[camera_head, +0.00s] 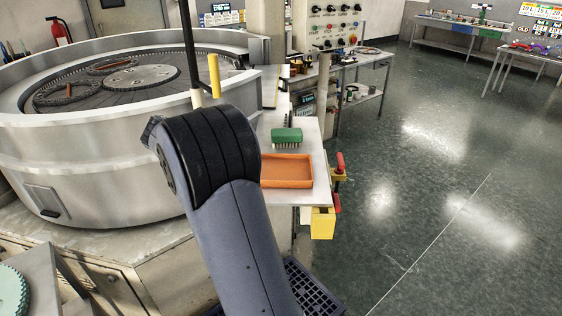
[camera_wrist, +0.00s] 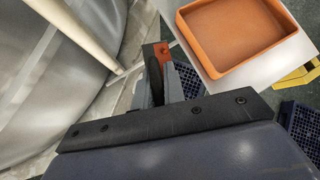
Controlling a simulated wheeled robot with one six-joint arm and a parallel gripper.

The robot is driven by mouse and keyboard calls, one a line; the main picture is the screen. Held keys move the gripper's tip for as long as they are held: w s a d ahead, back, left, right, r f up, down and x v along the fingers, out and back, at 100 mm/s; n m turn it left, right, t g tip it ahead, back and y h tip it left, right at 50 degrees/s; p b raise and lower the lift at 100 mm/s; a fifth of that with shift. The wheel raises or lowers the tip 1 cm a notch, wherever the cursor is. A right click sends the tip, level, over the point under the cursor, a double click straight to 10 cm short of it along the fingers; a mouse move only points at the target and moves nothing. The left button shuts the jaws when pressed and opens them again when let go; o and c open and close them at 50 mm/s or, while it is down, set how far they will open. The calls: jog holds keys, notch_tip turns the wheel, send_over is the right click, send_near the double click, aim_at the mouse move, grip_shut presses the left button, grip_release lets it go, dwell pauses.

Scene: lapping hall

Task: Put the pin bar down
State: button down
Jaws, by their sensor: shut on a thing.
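My gripper (camera_wrist: 158,72) shows in the wrist view as a narrow grey and dark shape with an orange patch at its far end. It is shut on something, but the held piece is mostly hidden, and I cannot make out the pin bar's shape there. In the head view my arm's dark elbow hides the gripper and whatever it holds. The gripper is beside the pale table (camera_wrist: 202,66) in the wrist view, left of the orange tray (camera_wrist: 240,70). The tray (camera_head: 286,171) looks empty and lies on the small table (camera_head: 309,139) in the head view.
A green brush (camera_head: 286,135) lies behind the tray. A red-handled clamp (camera_head: 338,175) and a yellow box (camera_head: 322,223) are at the table's right edge. The big round lapping machine (camera_head: 100,165) stands left. A cream rod (camera_wrist: 83,27) is close to the gripper. Open floor lies right.

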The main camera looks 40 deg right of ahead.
jog(key=s+d+r+m+g+p, duration=0.3)
jog(key=s+d+r+m+g, duration=0.4)
jog(key=d, duration=0.3)
notch_tip(320, 180, up, 6)
jog(key=m+g+y+p, duration=0.1)
jog(key=m+g+y, duration=0.25)
jog(key=m, duration=0.45)
send_over(284, 169)
jog(key=s+a, duration=0.4)
jog(key=shift+y, duration=0.25)
notch_tip(284, 169, down, 18)
jog(key=shift+r+p, duration=0.25)
jog(key=shift+p, duration=0.4)
jog(key=shift+f, duration=0.2)
jog(key=c, duration=1.5)
grip_release()
jog(key=shift+r, duration=0.2)
